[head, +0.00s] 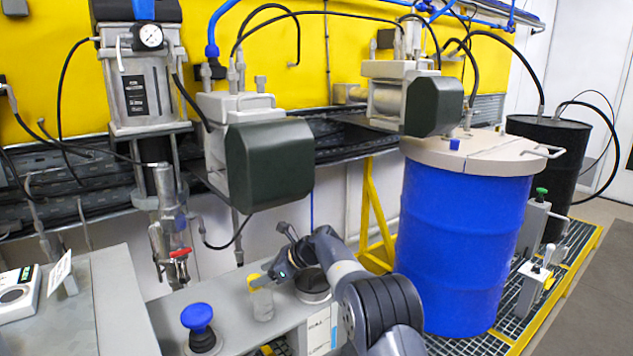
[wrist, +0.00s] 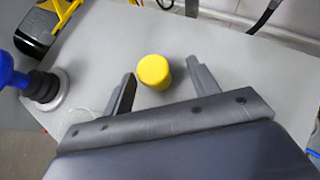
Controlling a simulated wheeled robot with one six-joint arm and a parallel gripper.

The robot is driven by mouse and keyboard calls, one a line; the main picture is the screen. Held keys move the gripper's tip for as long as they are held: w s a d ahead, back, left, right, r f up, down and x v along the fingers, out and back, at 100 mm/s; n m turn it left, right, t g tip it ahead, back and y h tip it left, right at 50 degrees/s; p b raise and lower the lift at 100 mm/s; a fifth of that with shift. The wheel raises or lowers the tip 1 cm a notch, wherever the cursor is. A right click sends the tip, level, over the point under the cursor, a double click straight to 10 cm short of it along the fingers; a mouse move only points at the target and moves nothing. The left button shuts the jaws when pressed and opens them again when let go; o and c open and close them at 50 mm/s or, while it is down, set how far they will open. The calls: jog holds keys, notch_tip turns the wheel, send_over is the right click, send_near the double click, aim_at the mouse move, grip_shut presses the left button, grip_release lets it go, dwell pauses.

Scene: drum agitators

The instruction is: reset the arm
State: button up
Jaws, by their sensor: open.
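My gripper (wrist: 161,68) is open, with its two fingers apart in the wrist view. In the wrist view the cap lies between the fingertips, with a gap to each finger. In the head view my gripper (head: 264,279) is at the cap's height, right beside it, and partly covers it. I cannot tell whether either finger touches the jar. My arm reaches in from the lower right.
A blue knob on a black base (head: 201,328) stands left of the jar. A blue drum (head: 462,240) stands close on the right. Pump units (head: 270,160) hang above the bench. The bench top (wrist: 100,45) is mostly clear around the jar.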

jog(key=shift+d+r, duration=0.15)
jog(key=shift+d, duration=0.1)
